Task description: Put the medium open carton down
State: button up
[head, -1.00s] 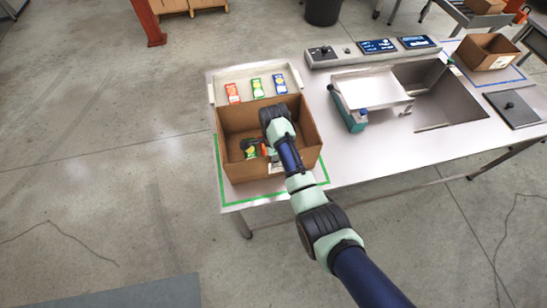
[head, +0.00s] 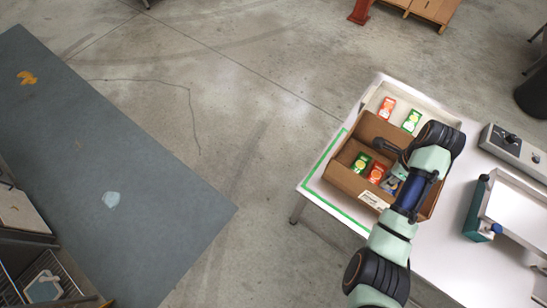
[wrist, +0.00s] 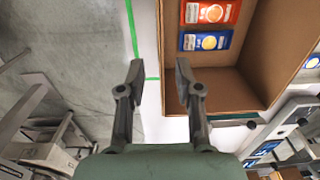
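The medium open carton (head: 343,177) is a brown, upright box on the white table. It appears to rest inside the green outline (head: 322,158), and a white label is on its front. Green, red and blue packets lie in it; the wrist view shows an orange packet (wrist: 209,12) and a blue packet (wrist: 205,40). My gripper (wrist: 158,72) has its two fingers well apart, at one carton wall. One finger shows over the white tabletop, the other over the carton's edge. Whether either touches cardboard is unclear. In the head view my wrist covers the carton's right side.
A white tray (head: 425,104) with red and green packets stands just behind the carton. A scale with a white plate (head: 520,213) and a control box (head: 515,147) are at the right. A grey mat (head: 110,180) covers the floor at left. Floor between mat and table is clear.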

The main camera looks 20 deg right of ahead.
jog(key=w+a+r+n+t+h, duration=0.2)
jog(key=w+a+n+t, duration=0.1)
jog(key=w+a+n, duration=0.7)
jog(key=w+a+r+n+t, duration=0.1)
jog(key=a+r+n+t, duration=0.15)
jog(key=a+n, duration=0.45)
jog(key=w+a+r+n+t, duration=0.2)
jog(key=a+r, duration=0.2)
jog(key=a, duration=0.7)
jog(key=s+a+r+n+t+y, duration=0.1)
jog(key=s+a+r+n+t, duration=0.1)
jog(key=a+r+n, duration=0.2)
jog(key=s+a+r+n+t+y, duration=0.1)
jog(key=s+a+r+n+t, duration=0.2)
jog(key=a, duration=0.6)
notch_tip(320, 180, up, 2)
jog(key=n, duration=0.3)
jog(key=shift+a+r, duration=0.15)
jog(key=shift+a, duration=0.1)
